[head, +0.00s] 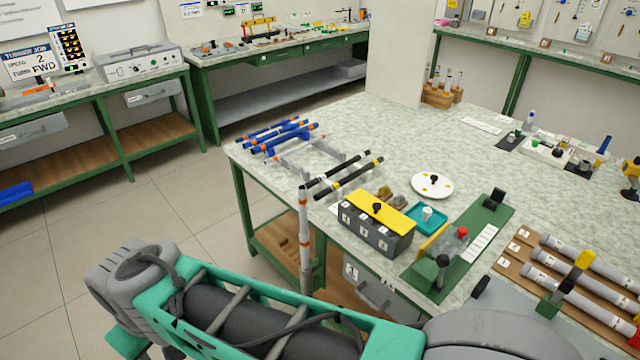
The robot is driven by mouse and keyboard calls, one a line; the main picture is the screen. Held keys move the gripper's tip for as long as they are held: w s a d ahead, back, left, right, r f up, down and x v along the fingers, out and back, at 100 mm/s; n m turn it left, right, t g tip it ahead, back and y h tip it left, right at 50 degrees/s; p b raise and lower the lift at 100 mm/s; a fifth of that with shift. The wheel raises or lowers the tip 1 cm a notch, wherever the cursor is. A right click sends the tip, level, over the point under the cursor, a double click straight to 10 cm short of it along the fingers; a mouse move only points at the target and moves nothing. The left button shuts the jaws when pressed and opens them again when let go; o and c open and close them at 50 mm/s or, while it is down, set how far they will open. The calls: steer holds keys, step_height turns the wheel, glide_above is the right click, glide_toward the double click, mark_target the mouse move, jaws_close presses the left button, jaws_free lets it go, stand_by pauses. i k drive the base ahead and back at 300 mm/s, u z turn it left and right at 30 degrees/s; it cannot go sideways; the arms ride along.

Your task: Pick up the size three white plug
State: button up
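A small white plug-like cylinder (427,213) stands in a shallow teal tray (411,216) on the table. I cannot read any size on it. In front of it to the left is a dark grey box (377,238) with several numbered white labels on its front. A yellow lid (374,207) with a black knob covers at least part of its top, and its inside is hidden. My teal and grey arm crosses the bottom of the head view, in front of the table. My gripper fingers are not visible.
A green board (478,228) with a red-topped fixture lies right of the tray. A white disc with a black knob (432,185) lies behind it. Blue rods (280,135) rest on racks at left. A banded upright rod (304,240) stands at the table's front edge. The table's back middle is clear.

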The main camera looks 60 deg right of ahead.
mark_target(427, 212)
steer(key=z, duration=2.9)
steer(key=k, duration=0.65)
steer(key=u, duration=0.45)
steer(key=i, duration=1.1)
steer(key=u, duration=1.1)
steer(key=i, duration=0.55)
steer(key=u, duration=0.3)
